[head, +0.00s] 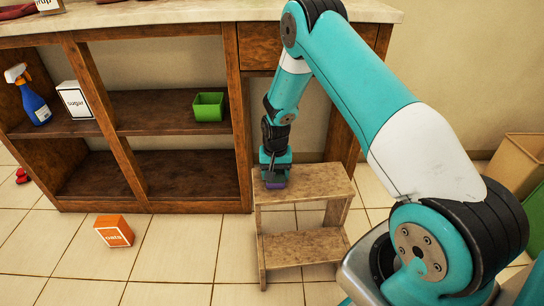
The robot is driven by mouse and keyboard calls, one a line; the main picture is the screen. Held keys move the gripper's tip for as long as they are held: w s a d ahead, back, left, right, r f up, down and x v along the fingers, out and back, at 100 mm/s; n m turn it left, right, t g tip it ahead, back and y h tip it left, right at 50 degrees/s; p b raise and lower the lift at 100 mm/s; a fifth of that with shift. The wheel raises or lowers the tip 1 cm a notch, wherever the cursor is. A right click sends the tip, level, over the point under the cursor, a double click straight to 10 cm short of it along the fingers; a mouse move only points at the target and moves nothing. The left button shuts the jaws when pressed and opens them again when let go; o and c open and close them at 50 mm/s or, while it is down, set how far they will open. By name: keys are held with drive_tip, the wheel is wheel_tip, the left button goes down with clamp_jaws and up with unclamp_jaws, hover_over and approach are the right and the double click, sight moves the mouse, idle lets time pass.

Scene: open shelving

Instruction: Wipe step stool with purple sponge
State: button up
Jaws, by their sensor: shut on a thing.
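The wooden step stool (318,184) stands on the tiled floor in front of the shelving, right of the middle of the head view. It has a top step and a lower step (300,247). My gripper (275,178) points down over the left part of the top step. Most of the sponge is hidden by the gripper.
The open wooden shelving (180,160) holds a blue spray bottle (35,105), a white sugar box (74,101) and a green bin (208,107). An orange oats box (114,231) lies on the floor at left. A cardboard box (519,162) stands at right.

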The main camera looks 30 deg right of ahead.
drive_tip(key=shift+d+r+p, duration=0.1)
drive_tip(key=shift+r+p, duration=3)
drive_tip(key=shift+r, duration=0.9)
